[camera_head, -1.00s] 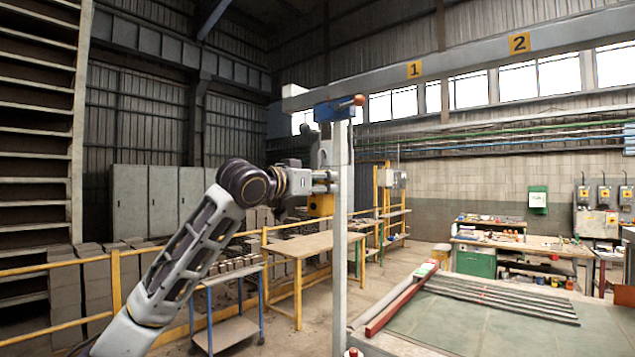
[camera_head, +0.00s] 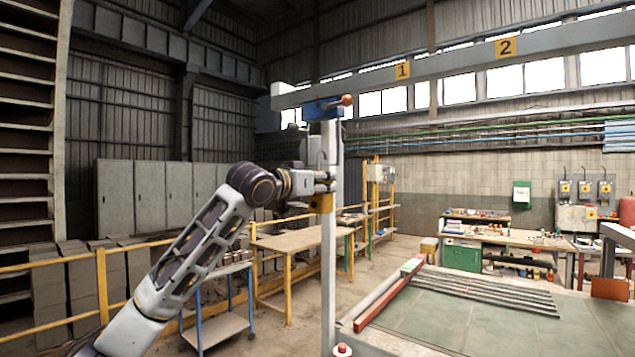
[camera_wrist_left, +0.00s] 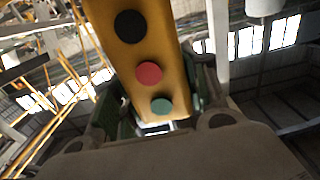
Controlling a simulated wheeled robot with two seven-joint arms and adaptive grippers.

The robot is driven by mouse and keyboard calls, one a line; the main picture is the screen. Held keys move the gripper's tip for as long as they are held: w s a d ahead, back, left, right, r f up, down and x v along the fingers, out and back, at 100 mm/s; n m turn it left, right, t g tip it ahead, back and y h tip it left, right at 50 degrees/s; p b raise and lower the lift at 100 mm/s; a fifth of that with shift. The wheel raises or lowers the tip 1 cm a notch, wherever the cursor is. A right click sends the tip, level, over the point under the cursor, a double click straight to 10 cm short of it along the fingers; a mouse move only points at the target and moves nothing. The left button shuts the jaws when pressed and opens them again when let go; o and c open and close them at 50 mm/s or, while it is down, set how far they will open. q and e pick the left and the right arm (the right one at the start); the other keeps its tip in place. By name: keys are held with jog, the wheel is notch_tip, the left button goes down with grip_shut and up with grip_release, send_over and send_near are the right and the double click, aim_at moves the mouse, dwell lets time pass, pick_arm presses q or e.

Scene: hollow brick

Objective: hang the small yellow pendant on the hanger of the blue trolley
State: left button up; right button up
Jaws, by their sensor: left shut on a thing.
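The small yellow pendant (camera_head: 321,204) is held by my left gripper (camera_head: 327,182), in front of the grey post in the head view. In the left wrist view the pendant (camera_wrist_left: 152,45) is a yellow bar with black, red and green buttons, and the fingers of my left gripper (camera_wrist_left: 155,108) are on both sides of it. The blue trolley (camera_head: 318,109) sits on the overhead beam, well above the pendant, with an orange knob to its right. I cannot make out its hanger clearly. The pendant is apart from the trolley. My right gripper is not in view.
The grey post (camera_head: 329,260) stands upright below the trolley, and the long beam (camera_head: 450,66) runs off to the right. A green-topped bench (camera_head: 500,325) with grey bars and a red bar is at lower right. A yellow rail (camera_head: 60,264) runs at left.

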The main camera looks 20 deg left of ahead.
pick_arm(q)
jog(key=shift+w+d, duration=0.15)
jog(key=shift+w, duration=0.2)
jog(key=shift+f+b, duration=0.65)
jog(key=shift+f, duration=0.4)
jog(key=shift+f, duration=0.1)
jog(key=o, duration=1.3)
jog(key=shift+o, duration=0.2)
jog(key=shift+f, duration=0.1)
jog(key=v, duration=1.2)
